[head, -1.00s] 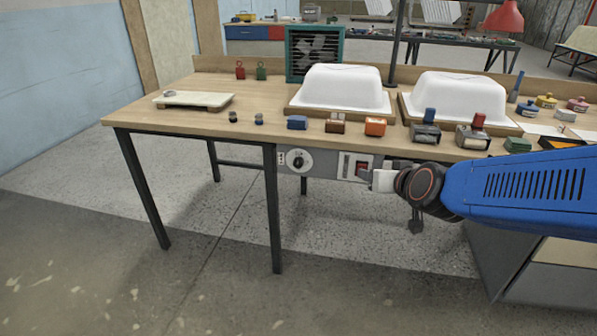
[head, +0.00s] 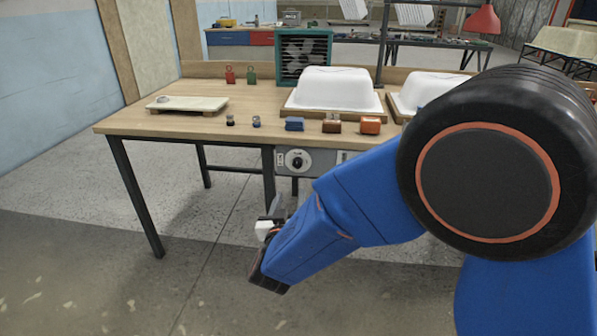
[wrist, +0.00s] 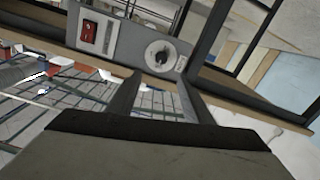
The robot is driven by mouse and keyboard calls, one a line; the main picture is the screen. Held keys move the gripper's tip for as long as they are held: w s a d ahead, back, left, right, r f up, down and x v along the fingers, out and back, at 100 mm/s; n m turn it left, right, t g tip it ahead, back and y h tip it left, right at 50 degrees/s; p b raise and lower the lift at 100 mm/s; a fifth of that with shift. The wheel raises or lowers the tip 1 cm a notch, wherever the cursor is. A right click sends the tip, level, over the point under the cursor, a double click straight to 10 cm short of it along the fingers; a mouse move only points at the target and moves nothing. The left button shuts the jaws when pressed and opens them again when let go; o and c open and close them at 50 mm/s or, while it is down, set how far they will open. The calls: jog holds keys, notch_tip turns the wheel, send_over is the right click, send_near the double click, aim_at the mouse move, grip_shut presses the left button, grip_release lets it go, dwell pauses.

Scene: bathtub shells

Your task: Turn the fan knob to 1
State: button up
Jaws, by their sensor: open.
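The fan knob (head: 297,161) is a dark round knob on a pale dial, on the grey panel (head: 322,158) under the bench's front edge. In the wrist view the knob (wrist: 160,55) shows just beyond the fingertips, between them in the picture. The dial's markings are too small to read. My gripper (head: 272,215) is in front of the bench, below and left of the knob in the head view. Its two dark fingers (wrist: 158,82) are apart with nothing between them. The teal-framed fan (head: 304,57) stands on the bench at the back.
A red switch (wrist: 88,32) sits beside the knob on the same panel. The wooden bench (head: 180,118) carries a white tub shell (head: 333,87), small blocks and a pale board (head: 187,104). A black bench leg (head: 267,175) stands close by the gripper. The floor at left is clear.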

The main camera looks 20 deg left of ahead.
aim_at(297, 166)
jog(key=x, duration=1.6)
jog(key=shift+w+a+f, duration=0.1)
jog(key=shift+w+a, duration=0.15)
jog(key=shift+w, duration=0.05)
jog(key=c, duration=1.1)
